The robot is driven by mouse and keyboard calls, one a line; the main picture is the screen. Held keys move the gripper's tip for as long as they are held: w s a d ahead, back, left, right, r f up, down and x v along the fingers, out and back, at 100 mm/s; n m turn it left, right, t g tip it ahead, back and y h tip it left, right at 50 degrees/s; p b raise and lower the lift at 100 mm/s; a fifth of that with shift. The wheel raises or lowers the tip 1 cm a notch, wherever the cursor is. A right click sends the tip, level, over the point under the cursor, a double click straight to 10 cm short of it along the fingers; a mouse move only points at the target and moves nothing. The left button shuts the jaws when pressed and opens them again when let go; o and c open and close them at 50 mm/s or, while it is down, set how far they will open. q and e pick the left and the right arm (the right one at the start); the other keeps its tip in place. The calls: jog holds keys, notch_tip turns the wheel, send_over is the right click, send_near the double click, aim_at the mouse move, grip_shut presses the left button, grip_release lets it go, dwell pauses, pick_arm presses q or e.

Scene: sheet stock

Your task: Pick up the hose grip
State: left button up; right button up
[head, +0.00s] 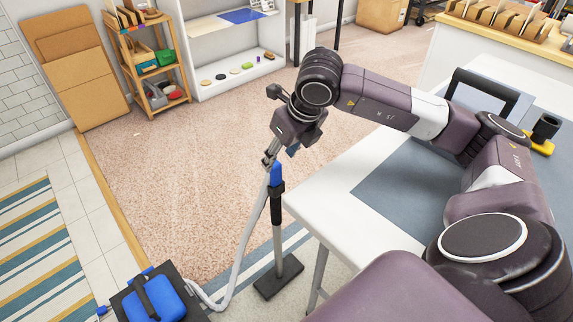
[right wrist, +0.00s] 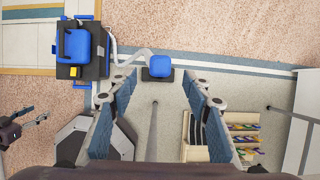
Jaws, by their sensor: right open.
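The hose grip (head: 276,182), blue on top and black below, stands upright on a thin grey stand (head: 278,245) with a dark foot plate. My right gripper (head: 273,153) is just above the grip's top end, fingers pointing down. In the right wrist view the blue end of the grip (right wrist: 158,66) shows in the gap between the open fingertips (right wrist: 160,82), with no finger visibly closed on it. My left gripper (right wrist: 28,127) shows small at the left edge of that view; its opening is unclear.
A blue and black unit (head: 153,298) sits at the lower left with the hose end beside it. A white table (head: 335,195) with a grey mat stands to the right of the stand. Shelves (head: 150,60) and cardboard sheets (head: 82,75) are at the back. The carpet between is clear.

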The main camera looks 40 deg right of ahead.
aim_at(277, 165)
jog(key=shift+w+f, duration=0.1)
jog(key=shift+f, duration=0.2)
jog(key=b+x, duration=0.1)
jog(key=x, duration=0.5)
jog(key=shift+f, duration=0.45)
jog(key=shift+w+f, duration=0.15)
jog(key=shift+f, duration=0.05)
pick_arm(q)
jog(key=shift+w+d+r, duration=0.1)
jog(key=shift+w+r, duration=0.05)
jog(key=shift+r, duration=0.6)
jog(key=shift+w+r, duration=0.15)
jog(key=shift+r, duration=0.55)
pick_arm(e)
grip_shut()
